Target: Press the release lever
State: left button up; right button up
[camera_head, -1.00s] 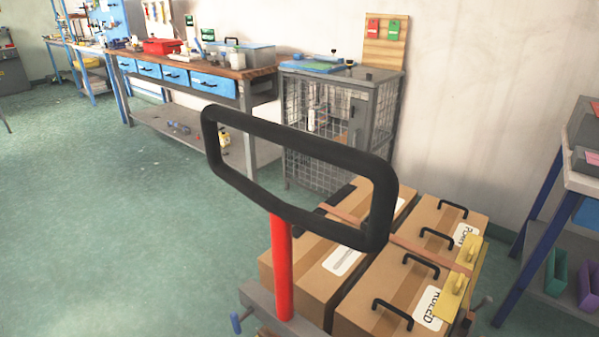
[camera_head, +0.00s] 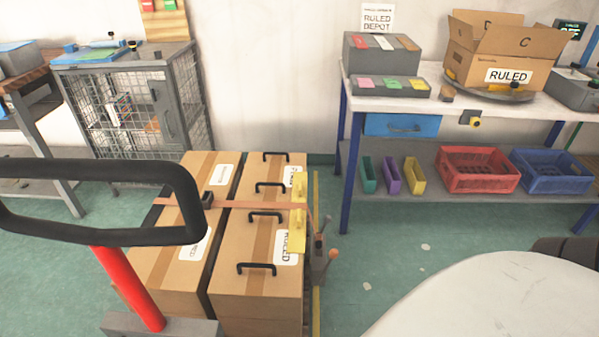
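A cart with a black loop handle (camera_head: 90,237) on a red post (camera_head: 128,288) stands at the left, loaded with brown cardboard boxes (camera_head: 262,220) under an orange strap (camera_head: 250,204). At the load's right side are yellow clamp-like parts (camera_head: 298,215). Beside them are small levers, one with an orange knob (camera_head: 333,254) and one farther back (camera_head: 325,220). I cannot tell which part is the release lever. Neither gripper is in view.
A wire-mesh cabinet (camera_head: 130,110) stands behind the cart. A white-topped bench (camera_head: 440,105) at the right holds an open carton marked RULED (camera_head: 505,50); red (camera_head: 477,170) and blue (camera_head: 550,172) crates sit on its shelf. Green floor (camera_head: 400,240) is clear between cart and bench.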

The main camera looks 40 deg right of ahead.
aim_at(328, 219)
jog(key=u, duration=1.05)
jog(key=k, duration=1.1)
jog(key=z, duration=2.1)
jog(key=i, duration=1)
jog(key=k, duration=0.65)
jog(key=z, duration=0.65)
jog(key=i, duration=1.55)
jog(key=u, duration=0.35)
